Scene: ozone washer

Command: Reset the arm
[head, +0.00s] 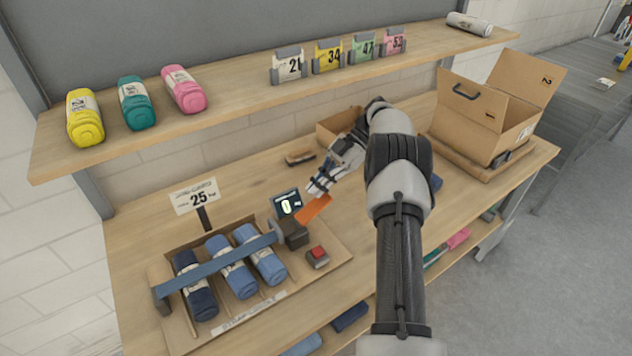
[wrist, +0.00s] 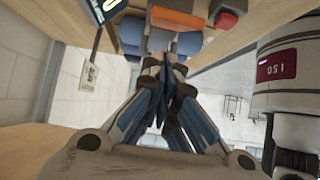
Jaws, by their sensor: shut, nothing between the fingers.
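My arm reaches up from the bottom of the head view and bends left over the workbench (head: 130,238). My gripper (head: 316,188) is at its end, above the bench, close to an orange flap (head: 314,209) and a small display reading 0 (head: 287,204). In the wrist view the fingers of my gripper (wrist: 166,66) come together and hold nothing. Beyond the fingertips that view shows the orange piece (wrist: 226,20) and blue rolls (wrist: 188,43). I cannot tell how far the fingertips are from the flap.
A tray (head: 335,258) holds three blue rolls (head: 231,267) under a blue bar (head: 220,265). A red button (head: 317,255) sits at its right. An open cardboard box (head: 480,115) stands right of my arm. The shelf (head: 235,95) above carries coloured rolls (head: 135,102) and numbered cards (head: 328,56).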

